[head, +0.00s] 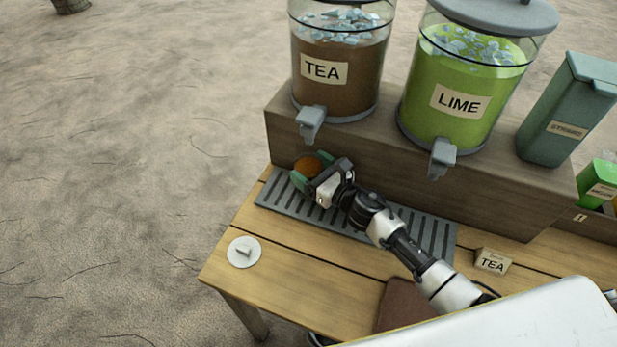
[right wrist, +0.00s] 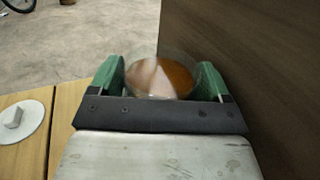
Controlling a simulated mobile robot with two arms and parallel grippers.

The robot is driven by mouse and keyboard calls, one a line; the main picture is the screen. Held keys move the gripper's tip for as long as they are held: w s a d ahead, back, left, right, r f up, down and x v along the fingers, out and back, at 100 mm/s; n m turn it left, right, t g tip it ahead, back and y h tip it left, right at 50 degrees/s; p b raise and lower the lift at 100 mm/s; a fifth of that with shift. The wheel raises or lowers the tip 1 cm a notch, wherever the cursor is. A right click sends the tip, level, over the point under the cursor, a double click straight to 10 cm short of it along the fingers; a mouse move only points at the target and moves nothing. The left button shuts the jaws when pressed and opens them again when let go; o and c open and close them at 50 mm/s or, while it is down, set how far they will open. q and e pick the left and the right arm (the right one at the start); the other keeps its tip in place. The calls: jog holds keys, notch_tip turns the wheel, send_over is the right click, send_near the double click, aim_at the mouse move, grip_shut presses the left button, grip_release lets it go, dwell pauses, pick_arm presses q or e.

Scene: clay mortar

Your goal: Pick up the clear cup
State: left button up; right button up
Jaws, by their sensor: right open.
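A clear cup (right wrist: 161,75) with brown-orange liquid stands between the green fingers of my right gripper (right wrist: 162,82) in the right wrist view. In the head view the cup (head: 308,167) is under the tea dispenser's tap, on or just above the slatted drip tray (head: 272,198). My right gripper (head: 313,174) is open around the cup, with a finger on each side. Whether the fingers touch it cannot be told. The cup's lower part is hidden by the gripper. My left gripper is not in view.
The tea dispenser (head: 345,75) and lime dispenser (head: 463,98) stand on a wooden riser (head: 400,150) close behind the gripper. A white round disc (head: 244,257) lies at the table's left. A small TEA sign (head: 491,262) stands at the right. The table's front left is mostly clear.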

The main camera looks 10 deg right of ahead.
jog(key=shift+w+a, duration=0.25)
jog(key=shift+w, duration=0.1)
jog(key=shift+c, duration=0.3)
jog(key=c, duration=1.2)
